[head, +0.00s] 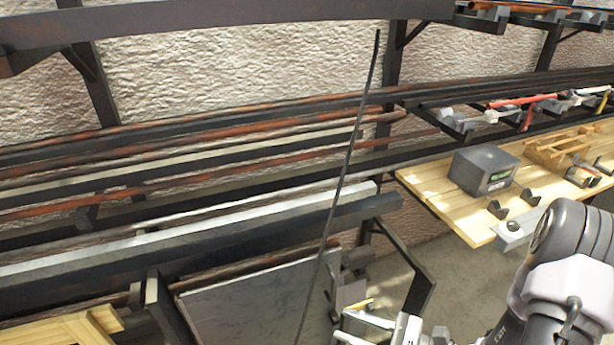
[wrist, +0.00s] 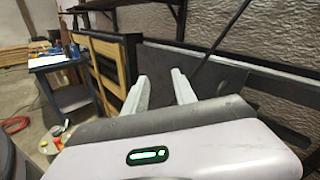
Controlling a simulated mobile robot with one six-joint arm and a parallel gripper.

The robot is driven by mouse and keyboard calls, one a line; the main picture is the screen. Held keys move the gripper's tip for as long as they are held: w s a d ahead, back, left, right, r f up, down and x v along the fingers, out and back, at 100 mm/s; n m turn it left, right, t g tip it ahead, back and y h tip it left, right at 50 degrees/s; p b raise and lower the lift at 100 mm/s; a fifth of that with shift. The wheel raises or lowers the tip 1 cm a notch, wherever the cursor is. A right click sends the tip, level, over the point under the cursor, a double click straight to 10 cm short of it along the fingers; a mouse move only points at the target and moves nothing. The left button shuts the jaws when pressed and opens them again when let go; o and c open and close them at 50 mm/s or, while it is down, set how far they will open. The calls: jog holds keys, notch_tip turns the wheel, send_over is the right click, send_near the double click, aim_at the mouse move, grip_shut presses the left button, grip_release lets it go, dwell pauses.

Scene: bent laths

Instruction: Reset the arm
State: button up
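My gripper (head: 340,325) is low in the head view, right of the lower part of a thin dark lath (head: 345,165). In the wrist view its two pale fingers (wrist: 158,84) stand apart with nothing seen between them, so it is open. The lath is long, slightly bent and leans steeply, its top tilted right; its lower end runs to the bottom edge of the head view. It also shows in the wrist view (wrist: 222,51), passing down toward the right finger. I cannot tell whether it touches that finger.
A wall rack with long bars (head: 190,240) fills the left and middle. A grey panel (head: 250,300) stands below it. A wooden bench (head: 440,196) with a grey box (head: 484,170) is at right. A blue table (wrist: 58,62) stands at left in the wrist view.

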jog(key=s+a+r+n+g+h, duration=0.55)
jog(key=s+r+n+g, duration=0.3)
jog(key=n, duration=0.35)
jog(key=s+d+r+n+t+h, duration=0.1)
jog(key=d+r+n+t+h, duration=0.3)
jog(key=r+t+h, duration=0.2)
notch_tip(320, 180, up, 3)
jog(key=shift+s+d+r+h, duration=0.15)
jog(key=shift+s+d+h, duration=0.1)
jog(key=shift+h, duration=0.7)
